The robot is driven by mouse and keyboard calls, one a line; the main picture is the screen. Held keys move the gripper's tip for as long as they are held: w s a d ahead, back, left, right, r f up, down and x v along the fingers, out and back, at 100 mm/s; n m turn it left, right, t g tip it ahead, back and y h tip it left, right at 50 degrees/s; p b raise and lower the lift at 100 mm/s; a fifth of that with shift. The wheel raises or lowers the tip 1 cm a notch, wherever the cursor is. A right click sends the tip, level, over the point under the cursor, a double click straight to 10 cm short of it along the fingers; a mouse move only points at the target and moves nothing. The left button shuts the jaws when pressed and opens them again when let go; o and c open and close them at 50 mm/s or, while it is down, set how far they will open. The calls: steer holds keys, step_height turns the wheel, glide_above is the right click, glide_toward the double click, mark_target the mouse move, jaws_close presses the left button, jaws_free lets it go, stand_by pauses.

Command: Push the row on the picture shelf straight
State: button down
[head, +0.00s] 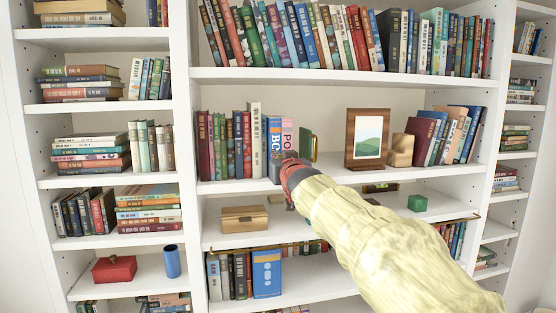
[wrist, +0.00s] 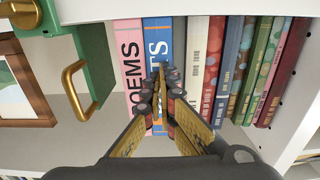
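The row of upright books stands at the left of the picture shelf (head: 370,176), from dark red spines (head: 205,145) to a cream book (head: 255,138), a blue book (head: 274,138) and a pink book (head: 287,131). The wrist view shows it reversed, with the pink POEMS book (wrist: 128,50) left of the blue book (wrist: 157,35) and the cream book (wrist: 196,50) to its right. My gripper (wrist: 161,72) is shut and empty, its tips in front of the blue spine; contact cannot be told. In the head view my gripper (head: 290,165) covers the lower pink spine.
A green object with a brass handle (wrist: 75,90) stands beside the pink book. A framed picture (head: 367,137), a wooden block (head: 400,150) and more books (head: 450,135) stand to its right. Shelf boards lie above and below; a wooden box (head: 244,218) is underneath.

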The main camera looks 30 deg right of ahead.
steer(key=shift+x, duration=1)
steer(key=shift+s+a, duration=0.1)
steer(key=v, duration=0.4)
stand_by(0.4)
